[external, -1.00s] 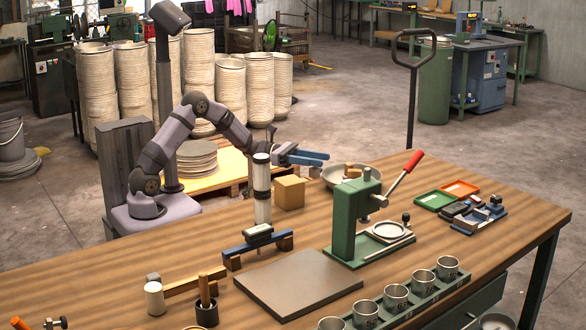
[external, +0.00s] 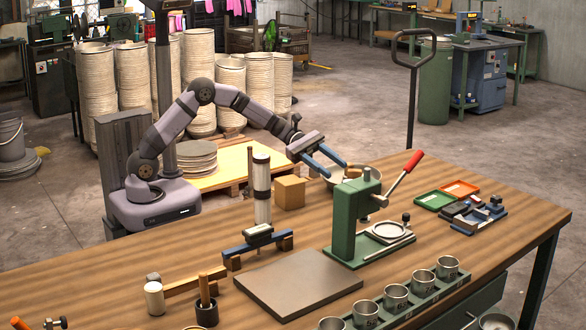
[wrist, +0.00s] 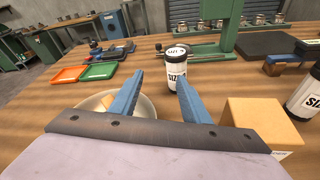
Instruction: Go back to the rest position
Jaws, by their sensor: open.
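My gripper (external: 336,170) is open, with its two blue fingers apart and pointing down and to the right near the metal bowl (external: 362,177). It also shows in the wrist view (wrist: 159,76), with nothing gripped between the fingers. In the wrist view the bowl (wrist: 142,112) lies below and to the left, partly hidden by the left finger and my gripper body.
A cardboard box (external: 290,192) stands left of my gripper. The green press (external: 345,222) with a red handle stands to the right. A white labelled jar (wrist: 176,75) stands beyond the fingers. Green (external: 432,200) and orange (external: 458,188) trays lie at the right.

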